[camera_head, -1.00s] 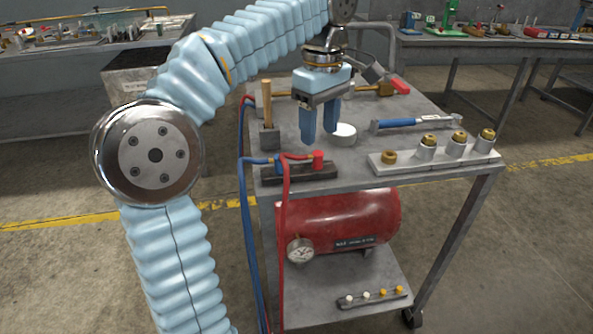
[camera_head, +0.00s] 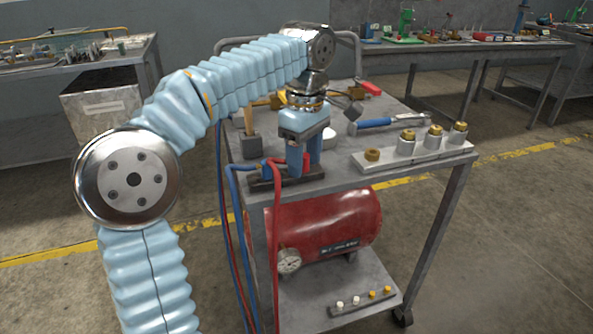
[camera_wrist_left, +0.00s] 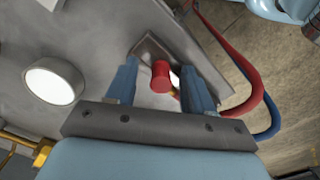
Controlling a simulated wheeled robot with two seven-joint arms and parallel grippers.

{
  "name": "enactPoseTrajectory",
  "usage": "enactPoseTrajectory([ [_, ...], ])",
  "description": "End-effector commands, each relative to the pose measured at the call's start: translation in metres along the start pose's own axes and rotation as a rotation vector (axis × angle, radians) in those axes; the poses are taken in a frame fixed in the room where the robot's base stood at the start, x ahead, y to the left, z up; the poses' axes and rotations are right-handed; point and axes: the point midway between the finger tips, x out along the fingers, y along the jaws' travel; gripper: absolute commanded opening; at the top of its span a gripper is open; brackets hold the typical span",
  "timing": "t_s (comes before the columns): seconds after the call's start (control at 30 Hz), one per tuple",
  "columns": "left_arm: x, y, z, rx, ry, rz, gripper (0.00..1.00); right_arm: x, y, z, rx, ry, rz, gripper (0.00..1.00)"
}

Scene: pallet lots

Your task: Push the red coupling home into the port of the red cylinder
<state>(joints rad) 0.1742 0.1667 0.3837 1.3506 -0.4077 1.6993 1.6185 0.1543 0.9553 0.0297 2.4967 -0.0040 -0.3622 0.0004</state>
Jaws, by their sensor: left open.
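My left gripper (camera_head: 303,168) points down over the front left of the cart top, at the dark hose holder (camera_head: 262,184). In the left wrist view the red coupling (camera_wrist_left: 160,76) stands between the two blue fingers of the left gripper (camera_wrist_left: 159,82), which are open, with gaps beside it. In the head view the fingers mostly hide the coupling. A large red cylinder (camera_head: 335,225) with a gauge lies on the lower shelf. I cannot make out its port. My right gripper is not in view.
Red and blue hoses (camera_head: 236,205) hang down the cart's left front. A hammer (camera_head: 250,145) stands left of my gripper. A blue-handled tool (camera_head: 375,123) and a rack with brass fittings (camera_head: 385,165) lie to the right. A white disc (camera_wrist_left: 53,81) is close by.

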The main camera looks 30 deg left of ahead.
Motion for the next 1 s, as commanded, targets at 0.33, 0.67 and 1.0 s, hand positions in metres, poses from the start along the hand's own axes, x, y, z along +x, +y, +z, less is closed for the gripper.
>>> enactPoseTrajectory([
  [0.33, -0.0004, -0.0003, 0.0000, -0.001, 0.000, -0.001, 0.51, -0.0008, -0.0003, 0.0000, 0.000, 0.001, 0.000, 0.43],
  [0.67, -0.0004, -0.0003, 0.0000, -0.001, 0.000, -0.001, 0.01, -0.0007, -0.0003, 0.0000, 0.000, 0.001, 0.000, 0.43],
  [1.0, -0.0032, -0.0003, 0.0001, 0.000, 0.000, -0.001, 0.00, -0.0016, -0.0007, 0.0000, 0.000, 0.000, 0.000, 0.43],
])
